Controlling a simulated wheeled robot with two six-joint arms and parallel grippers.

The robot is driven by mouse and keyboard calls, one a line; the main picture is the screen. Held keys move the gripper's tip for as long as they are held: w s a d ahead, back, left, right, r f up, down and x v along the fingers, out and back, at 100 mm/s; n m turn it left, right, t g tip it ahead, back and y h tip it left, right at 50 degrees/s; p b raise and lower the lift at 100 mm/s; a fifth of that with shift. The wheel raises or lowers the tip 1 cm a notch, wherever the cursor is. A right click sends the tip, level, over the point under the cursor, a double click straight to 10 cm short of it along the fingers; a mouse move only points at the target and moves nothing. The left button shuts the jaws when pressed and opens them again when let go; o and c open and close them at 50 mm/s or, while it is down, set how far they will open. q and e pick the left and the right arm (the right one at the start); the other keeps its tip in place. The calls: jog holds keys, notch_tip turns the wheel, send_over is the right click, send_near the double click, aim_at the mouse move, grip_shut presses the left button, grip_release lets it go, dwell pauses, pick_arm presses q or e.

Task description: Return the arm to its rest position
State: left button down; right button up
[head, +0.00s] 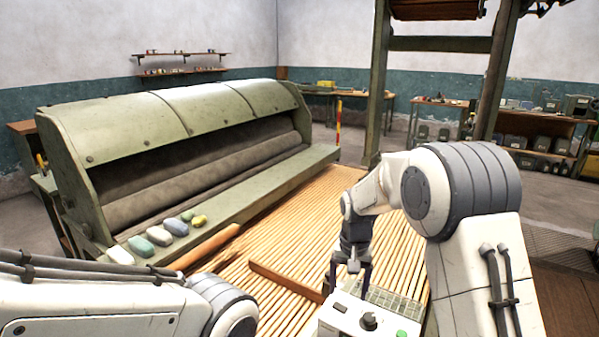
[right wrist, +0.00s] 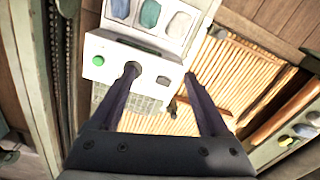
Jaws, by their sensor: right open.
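My right arm (head: 455,190) comes in from the right in the head view and bends down over the slatted bed. My right gripper (head: 350,288) is open and empty, with its fingers pointing down by the back edge of a white control box (head: 345,325). In the right wrist view the two fingers (right wrist: 160,73) stand apart, with the box (right wrist: 145,62) beyond them. The left finger overlaps the box's dark knob there; I cannot tell whether they touch. My left arm (head: 95,305) shows at the lower left, but its gripper is out of view.
The control box carries a black switch (head: 340,307), a dark knob (head: 369,320) and a green button (head: 402,333). A green machine (head: 170,125) stands at left, with several coloured lumps (head: 160,236) on its ledge. A dark post (head: 378,85) rises behind the slatted bed (head: 300,215).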

jog(key=s+a+r+n, duration=0.45)
jog(key=s+a, duration=0.25)
jog(key=s, duration=0.3)
jog(key=s+a+r+n, duration=0.1)
jog(key=s+n, duration=0.5)
jog(key=s, duration=1.5)
jog(key=shift+s+a+r+n+y, duration=0.15)
jog(key=shift+a+r+n+y, duration=0.25)
jog(key=shift+r, duration=0.15)
grip_shut()
